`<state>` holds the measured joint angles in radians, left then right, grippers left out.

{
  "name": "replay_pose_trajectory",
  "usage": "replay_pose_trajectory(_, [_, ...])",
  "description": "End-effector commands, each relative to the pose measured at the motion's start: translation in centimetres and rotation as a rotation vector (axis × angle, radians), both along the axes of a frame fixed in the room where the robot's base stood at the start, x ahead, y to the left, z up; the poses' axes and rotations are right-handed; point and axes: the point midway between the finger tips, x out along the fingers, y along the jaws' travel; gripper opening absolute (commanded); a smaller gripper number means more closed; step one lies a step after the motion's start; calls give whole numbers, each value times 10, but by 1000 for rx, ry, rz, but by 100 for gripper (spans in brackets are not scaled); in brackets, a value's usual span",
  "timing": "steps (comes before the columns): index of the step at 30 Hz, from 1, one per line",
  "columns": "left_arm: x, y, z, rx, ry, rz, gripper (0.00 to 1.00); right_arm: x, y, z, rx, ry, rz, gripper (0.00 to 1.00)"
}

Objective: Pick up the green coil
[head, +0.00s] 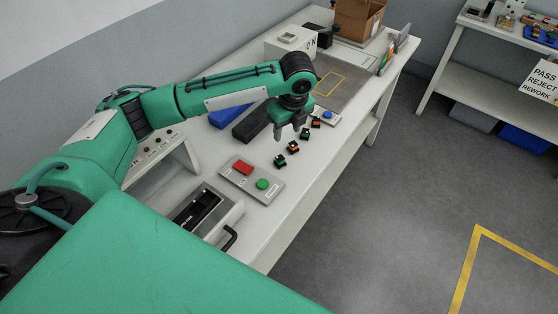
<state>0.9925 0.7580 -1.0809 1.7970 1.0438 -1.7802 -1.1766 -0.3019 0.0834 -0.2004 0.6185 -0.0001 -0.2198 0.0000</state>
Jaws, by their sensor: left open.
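Several small black parts with green or orange bits lie in a row on the white table. The nearest one, dark with green (280,161), looks like a green coil. Another greenish one (304,133) lies farther up the row, but they are too small to tell apart surely. My left gripper (288,135) is open, points down and hangs close over the row, just left of its middle. Nothing shows between its fingers. My right gripper is not in view.
A grey button box (240,183) with a red and a green button stands nearer. A black bin (252,121) and a blue bin (229,115) lie left of the gripper. A brown carton (358,18) stands at the far end. The table's right edge runs close beside the row.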

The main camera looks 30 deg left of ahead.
Motion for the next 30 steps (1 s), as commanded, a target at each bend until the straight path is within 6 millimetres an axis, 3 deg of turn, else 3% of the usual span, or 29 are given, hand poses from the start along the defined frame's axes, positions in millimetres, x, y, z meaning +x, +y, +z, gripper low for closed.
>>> replay_pose_trajectory(12, [3,10,-70,0,4,0,47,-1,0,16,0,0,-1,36])
replay_pose_trajectory(19, [3,13,-85,1,3,0,47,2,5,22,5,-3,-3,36])
replay_pose_trajectory(24, [0,21,-109,2,4,0,47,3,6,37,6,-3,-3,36])
replay_pose_trajectory(30, [2,22,-130,1,2,-1,47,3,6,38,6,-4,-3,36])
